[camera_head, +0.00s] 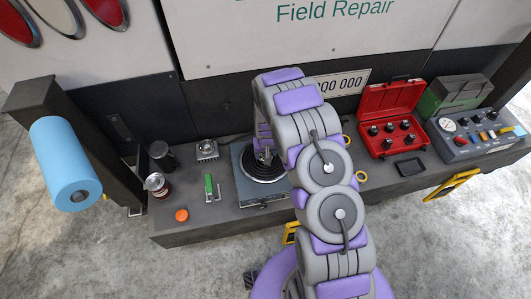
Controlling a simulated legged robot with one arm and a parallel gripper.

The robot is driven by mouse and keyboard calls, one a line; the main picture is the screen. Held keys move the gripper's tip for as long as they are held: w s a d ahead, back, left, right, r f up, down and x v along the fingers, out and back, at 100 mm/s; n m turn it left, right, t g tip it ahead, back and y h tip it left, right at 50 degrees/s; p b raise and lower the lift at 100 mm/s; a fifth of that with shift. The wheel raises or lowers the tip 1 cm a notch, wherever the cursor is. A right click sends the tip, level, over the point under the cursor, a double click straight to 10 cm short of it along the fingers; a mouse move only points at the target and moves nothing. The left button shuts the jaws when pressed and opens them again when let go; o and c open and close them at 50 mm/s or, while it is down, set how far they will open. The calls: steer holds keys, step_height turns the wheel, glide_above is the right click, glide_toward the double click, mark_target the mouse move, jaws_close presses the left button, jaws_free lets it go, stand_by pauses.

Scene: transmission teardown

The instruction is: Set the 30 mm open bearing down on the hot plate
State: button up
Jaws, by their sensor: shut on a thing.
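The hot plate (243,187) is a grey-blue box with a round black ringed top, standing on the workbench left of my arm. My gripper (264,157) points down over the middle of this round top. It is shut on a small grey thing, taken as the 30 mm open bearing, which is too small and too covered to make out clearly. I cannot tell whether the bearing touches the plate or is just above it. My arm hides the right side of the hot plate.
On the grey bench (225,225), a green-handled tool (209,186), an orange cap (181,215), jars (155,184) and a small silver device (207,150) stand left. An open red case (390,115) and a grey control box (478,130) stand right. A blue roll (62,160) hangs far left.

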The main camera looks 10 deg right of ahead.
steer(key=o, duration=1.2)
steer(key=s+r+p, duration=0.1)
steer(key=s+r, duration=0.3)
steer(key=r, duration=0.7)
steer(key=s+r+p, duration=0.1)
steer(key=s+r, duration=0.2)
steer(key=r, duration=0.8)
steer(key=s+r+g, duration=0.1)
steer(key=s+r, duration=0.5)
steer(key=s, duration=0.5)
steer(key=s+r+g, duration=0.1)
steer(key=s+r, duration=0.5)
steer(key=s, duration=0.6)
steer(key=s+r+g, duration=0.1)
steer(key=s+r, duration=0.5)
steer(key=s, duration=0.6)
steer(key=shift+r, duration=0.3)
